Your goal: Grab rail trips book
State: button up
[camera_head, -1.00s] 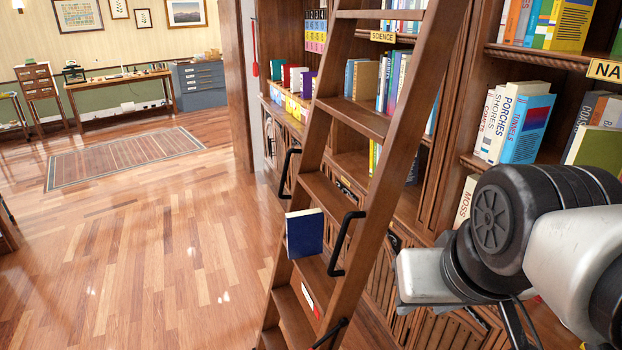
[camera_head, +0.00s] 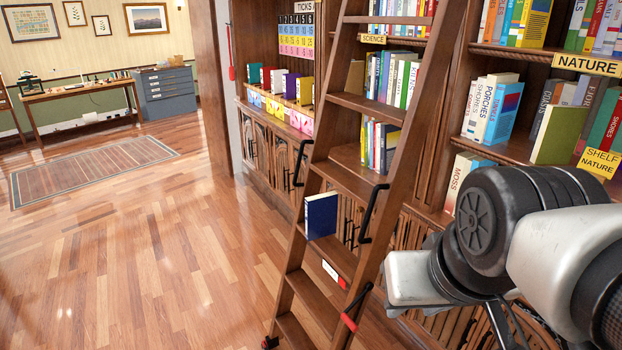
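A dark blue book (camera_head: 321,216) stands upright on a step of the wooden library ladder (camera_head: 338,258), its white page edge showing. No title on it can be read from here, so I cannot tell whether it is the rail trips book. No other book with a readable rail trips title shows. Part of my arm fills the lower right, to the right of the ladder and apart from the blue book. My gripper is not in view.
The ladder leans on the bookcase (camera_head: 519,62) and has black handles (camera_head: 372,212) on its sides. Small coloured books stand on a low cabinet (camera_head: 270,145) behind it. The wood floor (camera_head: 130,270) at left is open, with a rug (camera_head: 90,170) farther back.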

aim_at(321, 210)
jog(key=j+z, duration=0.15)
jog(key=j, duration=0.4)
jog(key=k+j+z, duration=0.1)
jog(key=j, duration=0.45)
jog(key=i+j+z, duration=0.1)
jog(key=j, duration=0.45)
jog(key=j+z, duration=0.15)
jog(key=j, duration=0.45)
jog(key=i+j, duration=0.15)
jog(key=j, duration=0.2)
jog(key=i+j+z, duration=0.15)
jog(key=j, duration=0.2)
jog(key=i+j, duration=0.1)
jog(key=j, duration=0.3)
jog(key=i+j+z, duration=0.15)
jog(key=i+j, duration=0.25)
jog(key=i+j+z, duration=0.15)
jog(key=i+j, duration=0.3)
jog(key=i, duration=0.35)
